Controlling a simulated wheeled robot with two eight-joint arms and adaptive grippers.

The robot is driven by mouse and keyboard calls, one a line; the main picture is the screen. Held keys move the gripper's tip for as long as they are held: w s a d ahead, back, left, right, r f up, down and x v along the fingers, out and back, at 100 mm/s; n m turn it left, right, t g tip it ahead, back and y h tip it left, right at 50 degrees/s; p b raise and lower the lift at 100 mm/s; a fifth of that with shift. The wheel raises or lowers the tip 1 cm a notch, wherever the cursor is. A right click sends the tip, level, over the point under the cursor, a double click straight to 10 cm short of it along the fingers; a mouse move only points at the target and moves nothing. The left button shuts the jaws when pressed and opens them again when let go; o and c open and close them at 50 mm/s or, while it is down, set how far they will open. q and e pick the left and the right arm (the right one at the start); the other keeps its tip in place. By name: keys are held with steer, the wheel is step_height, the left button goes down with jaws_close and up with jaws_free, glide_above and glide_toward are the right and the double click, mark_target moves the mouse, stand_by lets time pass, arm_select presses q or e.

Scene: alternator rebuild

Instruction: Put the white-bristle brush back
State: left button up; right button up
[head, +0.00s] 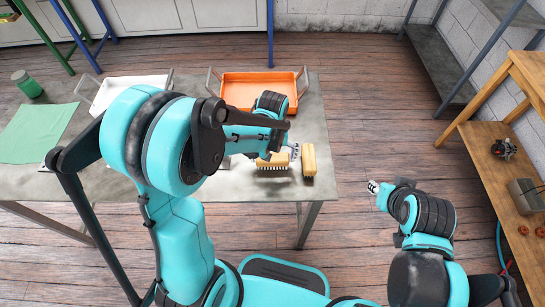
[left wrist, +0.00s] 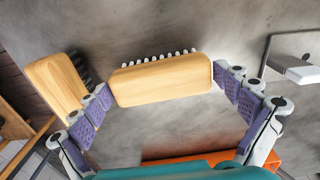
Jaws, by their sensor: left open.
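The white-bristle brush (head: 272,161) has a pale wooden block and lies on the grey table near its front right corner. In the left wrist view the brush (left wrist: 160,79) lies crosswise between my left gripper's fingertips (left wrist: 163,84), its white bristles along the upper edge. The left gripper (head: 282,151) is open, one finger near each end of the block; I cannot tell whether they touch it. A second wooden brush (head: 309,162) with dark bristles (left wrist: 82,68) lies beside it. My right gripper (head: 374,187) is off the table's right side, its fingers too small to read.
An orange tray (head: 260,76) with handles stands at the back of the table (head: 322,140). A white tray (head: 152,80), a green cloth (head: 38,133) and a green jar (head: 27,84) are to the left. A wooden bench (head: 487,165) stands at the right.

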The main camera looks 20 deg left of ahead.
arm_select(q)
step_height(320, 180, up, 11)
steer(key=p, duration=0.4)
steer(key=s+a+r+m+t, duration=0.3)
steer(key=s+r+t, duration=0.4)
steer(key=s, duration=0.3)
steer(key=shift+a+r, duration=0.4)
steer(key=shift+a, duration=0.45)
steer(key=shift+f, duration=0.15)
step_height(320, 180, down, 6)
steer(key=b, duration=0.6)
steer(key=shift+s, duration=0.1)
